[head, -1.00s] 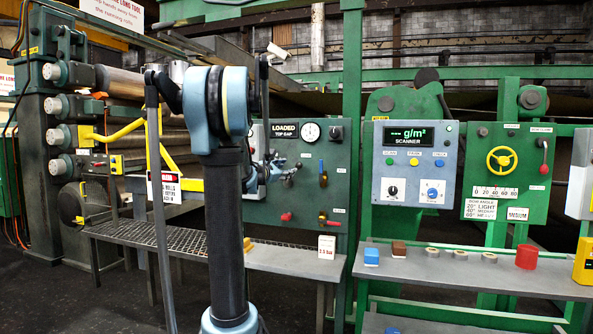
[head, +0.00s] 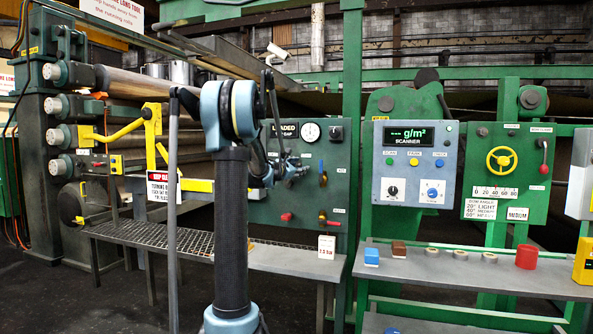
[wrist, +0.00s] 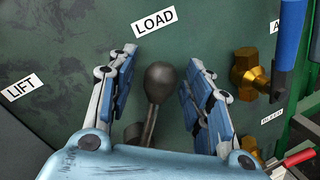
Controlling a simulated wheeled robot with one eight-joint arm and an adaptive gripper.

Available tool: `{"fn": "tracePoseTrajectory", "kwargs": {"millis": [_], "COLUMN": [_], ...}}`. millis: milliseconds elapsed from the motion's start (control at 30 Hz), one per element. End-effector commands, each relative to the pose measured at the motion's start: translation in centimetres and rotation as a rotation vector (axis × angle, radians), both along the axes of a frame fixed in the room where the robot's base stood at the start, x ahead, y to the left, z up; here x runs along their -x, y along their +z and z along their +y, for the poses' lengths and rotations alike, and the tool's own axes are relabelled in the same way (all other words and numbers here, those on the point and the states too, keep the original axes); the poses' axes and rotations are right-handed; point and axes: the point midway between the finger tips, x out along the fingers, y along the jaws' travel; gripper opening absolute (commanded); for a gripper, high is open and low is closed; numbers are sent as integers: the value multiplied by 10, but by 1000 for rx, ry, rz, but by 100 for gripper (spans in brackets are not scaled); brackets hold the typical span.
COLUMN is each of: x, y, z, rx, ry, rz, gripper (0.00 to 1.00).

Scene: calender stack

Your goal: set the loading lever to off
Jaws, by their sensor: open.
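The loading lever (wrist: 160,85), a dark metal lever with a rounded knob, stands against the green panel in the wrist view, just under a LOAD label (wrist: 154,23). A LIFT label (wrist: 18,87) is at the left. My gripper (wrist: 160,64) is open, with one finger on each side of the knob and a visible gap to each. In the head view my gripper (head: 294,167) is in front of the green panel (head: 335,148), and the lever cannot be made out there. A LOADED sign (head: 286,128) is partly hidden by my arm.
A brass valve (wrist: 250,75) with a blue handle (wrist: 288,40) is close to the right finger. A red handle (wrist: 298,158) is at lower right. A grated bench (head: 200,241) runs below the panel. The scanner box (head: 414,163) stands to the right.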

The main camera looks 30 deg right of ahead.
Motion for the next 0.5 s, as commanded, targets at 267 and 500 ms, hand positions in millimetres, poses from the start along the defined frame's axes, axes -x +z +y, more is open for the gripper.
{"fn": "tracePoseTrajectory", "kwargs": {"millis": [267, 500], "x": [0, 0], "y": [0, 0], "z": [0, 2], "rx": [0, 2], "ry": [0, -1], "rz": [0, 2], "gripper": [10, 0]}}
